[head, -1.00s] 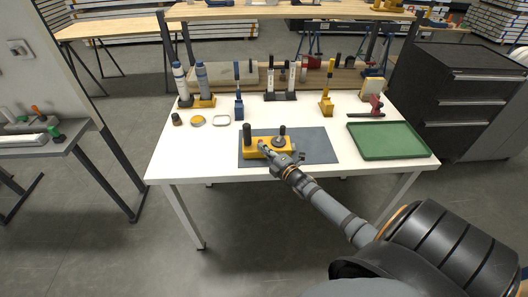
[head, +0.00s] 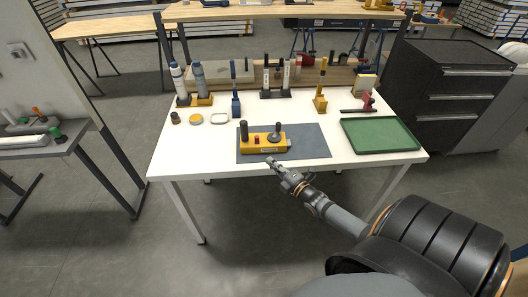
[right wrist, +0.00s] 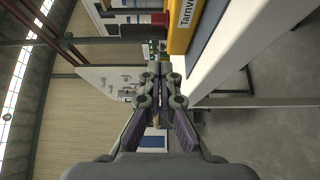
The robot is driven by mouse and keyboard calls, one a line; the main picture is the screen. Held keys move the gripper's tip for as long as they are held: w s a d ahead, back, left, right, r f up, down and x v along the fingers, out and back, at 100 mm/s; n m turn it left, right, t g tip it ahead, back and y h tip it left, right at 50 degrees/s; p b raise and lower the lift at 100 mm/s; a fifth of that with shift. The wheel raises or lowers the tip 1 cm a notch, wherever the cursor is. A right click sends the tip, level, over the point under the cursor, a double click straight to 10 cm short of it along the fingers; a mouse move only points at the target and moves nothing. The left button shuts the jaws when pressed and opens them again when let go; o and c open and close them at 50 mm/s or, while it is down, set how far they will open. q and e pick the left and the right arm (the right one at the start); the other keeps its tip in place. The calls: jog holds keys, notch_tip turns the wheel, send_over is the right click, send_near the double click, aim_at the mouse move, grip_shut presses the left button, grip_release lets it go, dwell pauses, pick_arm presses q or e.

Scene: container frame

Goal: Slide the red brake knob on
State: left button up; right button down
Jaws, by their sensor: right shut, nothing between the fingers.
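The yellow box (head: 262,147) sits on the grey mat, with a tall black post (head: 244,131) at its left end and a lever with a dark round base (head: 276,138) on its right. The small red knob (head: 257,139) stands on the box between these two; how far down it sits cannot be told. In the right wrist view, the box (right wrist: 182,30) and a red part (right wrist: 157,18) show at the top. My right gripper (head: 269,160) is shut and empty, apart from the box, just in front of it. My left gripper is not in view.
The grey mat (head: 310,143) is bare right of the box. A green tray (head: 380,136) lies at the table's right. Bottles, a blue lever stand (head: 236,100) and a yellow one (head: 320,95) stand behind. The table's front edge is close to my right gripper.

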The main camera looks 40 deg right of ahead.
jog(key=s, duration=0.2)
jog(key=shift+s+a+r, duration=0.1)
jog(key=shift+s+r, duration=0.1)
jog(key=shift+s, duration=0.15)
jog(key=shift+s+a, duration=0.1)
jog(key=s+f+m+g+h, duration=0.1)
jog(key=s+f+m+g, duration=0.25)
jog(key=f, duration=0.55)
jog(key=s+d+f+m+g+h, duration=0.1)
jog(key=s+f+m+g, duration=0.15)
jog(key=s+f, duration=0.4)
jog(key=s+f+m+g+h, duration=0.1)
jog(key=s+f+m+g, duration=0.2)
jog(key=f, duration=0.8)
jog(key=s+a+f+m+g, duration=0.2)
jog(key=s+f, duration=0.3)
jog(key=s, duration=0.3)
jog(key=s+a+f+m+g, duration=0.3)
jog(key=s+a+f+m, duration=0.1)
jog(key=s, duration=0.5)
jog(key=s+a+f+m+g+y, duration=0.1)
jog(key=s+a+f+m+g, duration=0.1)
jog(key=s+a+f, duration=0.3)
jog(key=s+f+m, duration=0.1)
jog(key=s, duration=0.2)
jog(key=shift+s+a+f+g, duration=0.2)
jog(key=shift+s+f+g, duration=0.1)
jog(key=shift+s+g, duration=0.1)
